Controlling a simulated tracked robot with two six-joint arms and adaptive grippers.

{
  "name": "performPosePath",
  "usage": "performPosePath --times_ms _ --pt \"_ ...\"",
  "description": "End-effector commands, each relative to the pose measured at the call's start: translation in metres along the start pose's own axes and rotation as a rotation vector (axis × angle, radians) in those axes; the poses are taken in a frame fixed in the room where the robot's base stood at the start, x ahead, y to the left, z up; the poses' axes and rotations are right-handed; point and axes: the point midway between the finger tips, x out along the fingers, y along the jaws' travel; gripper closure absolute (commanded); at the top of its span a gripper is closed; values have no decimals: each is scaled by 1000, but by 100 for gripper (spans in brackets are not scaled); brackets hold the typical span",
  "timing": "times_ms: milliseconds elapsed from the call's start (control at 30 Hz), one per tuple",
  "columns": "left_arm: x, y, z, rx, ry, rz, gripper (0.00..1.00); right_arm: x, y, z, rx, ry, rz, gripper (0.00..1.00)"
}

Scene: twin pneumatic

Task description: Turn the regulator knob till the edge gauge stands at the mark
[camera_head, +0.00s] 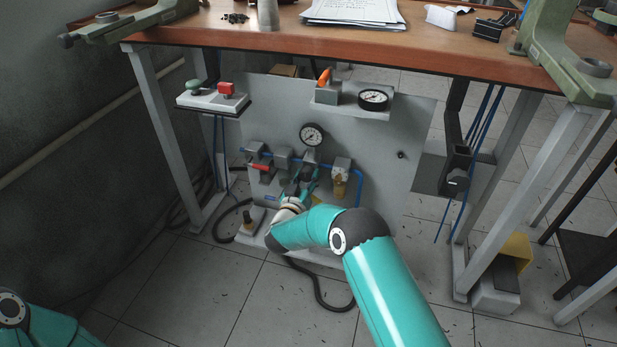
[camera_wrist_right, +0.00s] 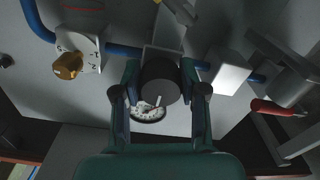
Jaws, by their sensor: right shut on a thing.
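The regulator's dark round knob (camera_wrist_right: 159,79) is between the two fingers of my right gripper (camera_wrist_right: 162,92) in the wrist view. The gripper is shut on it. In the head view my right gripper (camera_head: 304,186) reaches the grey panel and hides the knob. A round dial (camera_head: 312,134) stands just above the regulator; its white face (camera_wrist_right: 148,112) shows partly behind the fingers. The edge gauge (camera_head: 373,98) lies on a shelf under the table edge; its needle and mark are too small to read. My left gripper is out of view.
A brass knob (camera_wrist_right: 68,65) on a white scale plate and a red-handled valve (camera_head: 262,167) flank the regulator on blue tubing. An orange lever (camera_head: 324,77) stands beside the edge gauge. The table (camera_head: 320,42) overhangs the panel. A black cable (camera_head: 320,285) lies on the floor.

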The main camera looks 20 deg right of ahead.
Motion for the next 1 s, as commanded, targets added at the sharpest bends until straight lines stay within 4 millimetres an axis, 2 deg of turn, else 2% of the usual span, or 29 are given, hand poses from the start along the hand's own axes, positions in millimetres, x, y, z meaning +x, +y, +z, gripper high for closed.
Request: performPosePath --times_ms 33,467,1000 --pt "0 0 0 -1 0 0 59 2 4 1 2 -3 11 93" --pt "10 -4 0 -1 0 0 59 1 1 2 114 -2 15 93" --pt "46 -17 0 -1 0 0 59 1 0 3 580 2 17 93"
